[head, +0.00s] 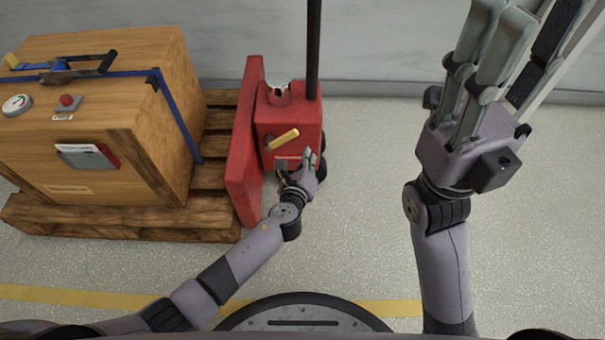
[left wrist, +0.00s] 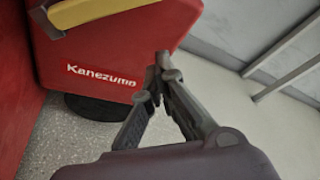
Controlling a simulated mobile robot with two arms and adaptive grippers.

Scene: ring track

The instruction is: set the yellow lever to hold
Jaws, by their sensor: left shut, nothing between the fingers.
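The yellow lever (head: 284,138) sticks out of the red housing (head: 293,112) of a pallet truck and slants up to the right in the head view. Part of it shows at the top left of the left wrist view (left wrist: 85,10). No position markings for it can be read. My left gripper (head: 308,154) is shut and empty, close to the housing, below and right of the lever. Its closed fingertips (left wrist: 163,66) show in front of the housing's lower right edge; I cannot tell if they touch. My right gripper (head: 510,50) is raised and open, its fingertips cut off by the frame.
A strapped wooden crate (head: 155,125) stands on a wooden pallet (head: 130,230) at the left, next to the red upright plate (head: 244,145). A black pole (head: 314,50) rises from the housing. The floor (head: 365,190) between my arms is clear. A wall (head: 380,55) lies behind.

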